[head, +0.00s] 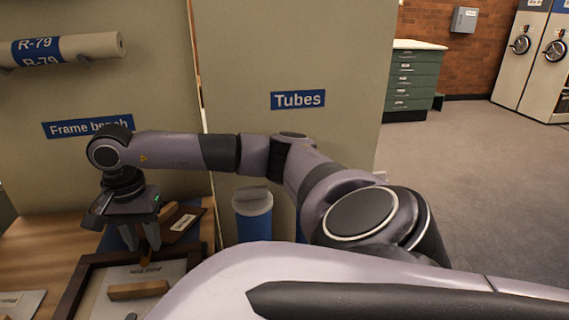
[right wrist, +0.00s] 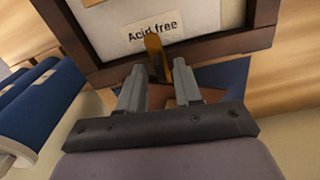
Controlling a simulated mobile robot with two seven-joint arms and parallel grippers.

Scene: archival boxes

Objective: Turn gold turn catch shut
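A dark wooden frame (head: 75,285) with a pale backing board (head: 170,272) lies on the bench. In the right wrist view, the board carries an "Acid free" label (right wrist: 152,30) beside the frame's edge (right wrist: 225,43). A gold turn catch (right wrist: 153,45) stands out at that edge and extends over the board's margin. My right gripper (head: 141,240) is above the frame's far edge, its fingers pointing down. In the right wrist view its fingers (right wrist: 158,75) are apart, with the catch between and just beyond their tips. Contact cannot be told. My left gripper is out of view.
A wooden block (head: 138,290) lies on the board. A brown piece with a label (head: 183,222) lies behind the frame. A blue tube container (head: 253,215) stands to the right of the bench (head: 35,245). A beige panel rises behind.

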